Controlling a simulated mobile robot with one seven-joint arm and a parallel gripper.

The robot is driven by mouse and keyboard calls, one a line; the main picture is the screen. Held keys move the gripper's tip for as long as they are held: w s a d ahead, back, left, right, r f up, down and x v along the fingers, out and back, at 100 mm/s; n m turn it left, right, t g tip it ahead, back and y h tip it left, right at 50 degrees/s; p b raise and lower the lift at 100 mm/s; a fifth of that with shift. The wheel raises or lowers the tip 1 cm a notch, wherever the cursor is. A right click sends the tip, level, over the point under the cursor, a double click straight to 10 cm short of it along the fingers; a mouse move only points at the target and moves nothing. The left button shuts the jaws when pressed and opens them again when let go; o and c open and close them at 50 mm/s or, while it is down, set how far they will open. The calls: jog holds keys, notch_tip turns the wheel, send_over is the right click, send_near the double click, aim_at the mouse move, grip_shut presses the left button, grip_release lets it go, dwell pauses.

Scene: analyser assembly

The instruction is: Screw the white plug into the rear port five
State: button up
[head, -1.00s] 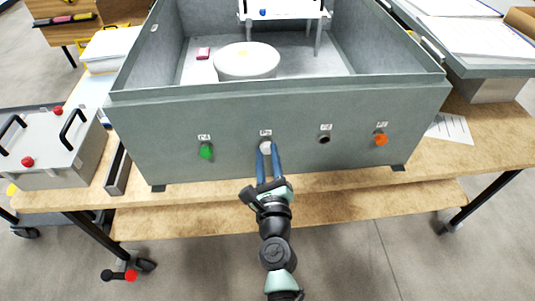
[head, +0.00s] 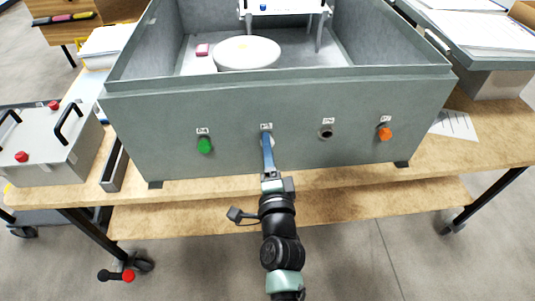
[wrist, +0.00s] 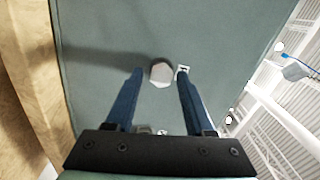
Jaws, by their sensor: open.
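The white plug (wrist: 161,72) sits at a port on the grey-green wall of the analyser box (head: 229,110). In the wrist view its face-on head lies between the fingertips of my gripper (wrist: 160,74), with a finger on each side and a small gap visible. My gripper is open. In the head view my gripper (head: 267,138) points at the port below a small label (head: 266,126), its fingers seen edge-on and hiding most of the plug. How deep the plug sits cannot be told.
A green plug (head: 205,146) is to the left on the same wall. A dark open port (head: 326,132) and an orange plug (head: 384,134) are to the right. The wooden table edge (head: 340,180) lies below the wall. A grey case (head: 45,150) stands at left.

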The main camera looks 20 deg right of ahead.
jog(key=n+b, duration=0.4)
jog(key=n, duration=0.6)
jog(key=shift+d+f+n+b, duration=0.1)
jog(key=shift+f+n+b, duration=0.05)
jog(key=shift+n+b, duration=0.2)
grip_shut()
jog(key=shift+s+d+p, duration=0.1)
jog(key=shift+d+p, duration=0.05)
jog(key=shift+p, duration=1.4)
jog(key=shift+f+p, duration=0.2)
jog(key=shift+p, duration=0.75)
jog(key=shift+m, duration=0.45)
